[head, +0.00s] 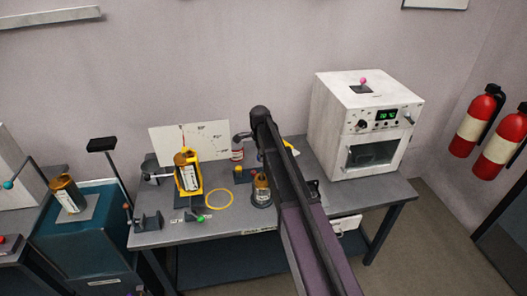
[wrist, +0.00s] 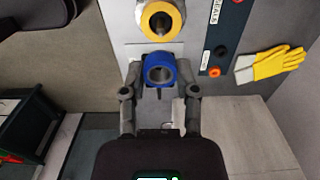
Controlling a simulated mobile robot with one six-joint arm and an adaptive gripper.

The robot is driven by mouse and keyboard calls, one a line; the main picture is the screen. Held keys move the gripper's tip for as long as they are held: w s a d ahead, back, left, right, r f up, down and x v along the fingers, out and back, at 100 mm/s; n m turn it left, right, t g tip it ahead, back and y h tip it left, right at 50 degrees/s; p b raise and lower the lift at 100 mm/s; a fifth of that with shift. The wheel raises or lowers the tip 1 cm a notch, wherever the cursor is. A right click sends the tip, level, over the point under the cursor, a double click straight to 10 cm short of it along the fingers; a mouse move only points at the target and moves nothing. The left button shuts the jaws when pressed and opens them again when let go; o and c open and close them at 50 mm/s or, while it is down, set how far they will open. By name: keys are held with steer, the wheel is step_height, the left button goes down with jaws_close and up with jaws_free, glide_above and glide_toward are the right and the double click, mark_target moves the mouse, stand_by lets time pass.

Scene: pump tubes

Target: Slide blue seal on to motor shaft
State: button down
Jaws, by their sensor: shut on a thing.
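In the wrist view, my gripper (wrist: 158,76) is shut on the blue seal (wrist: 159,68), a short ring with an open bore, with one finger on each side. Just beyond it is a yellow ring-shaped part (wrist: 161,20) with a dark centre and a thin dark rod, which looks like the motor end with its shaft. The seal appears apart from the shaft; the depth between them is unclear. In the head view my arm covers much of the bench's middle, and I cannot make out the seal there.
The grey bench (head: 235,224) holds a yellow cradle (head: 191,187) with a labelled cylinder, another cylinder (head: 262,190), and a white oven (head: 365,120) at right. The wrist view shows a dark panel (wrist: 217,45) with buttons and yellow gloves (wrist: 270,64) to the right.

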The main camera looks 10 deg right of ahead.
steer(key=shift+d, duration=0.15)
steer(key=shift+d+f, duration=0.15)
steer(key=shift+f+b, duration=2.8)
steer(key=shift+b, duration=0.15)
steer(key=shift+f+b, duration=1.35)
stand_by(0.3)
steer(key=shift+c, duration=1.4)
jaws_free()
steer(key=shift+r, duration=0.2)
step_height(320, 180, up, 8)
steer(key=p, duration=0.8)
steer(key=shift+r+p, duration=0.1)
steer(key=shift+p, duration=0.2)
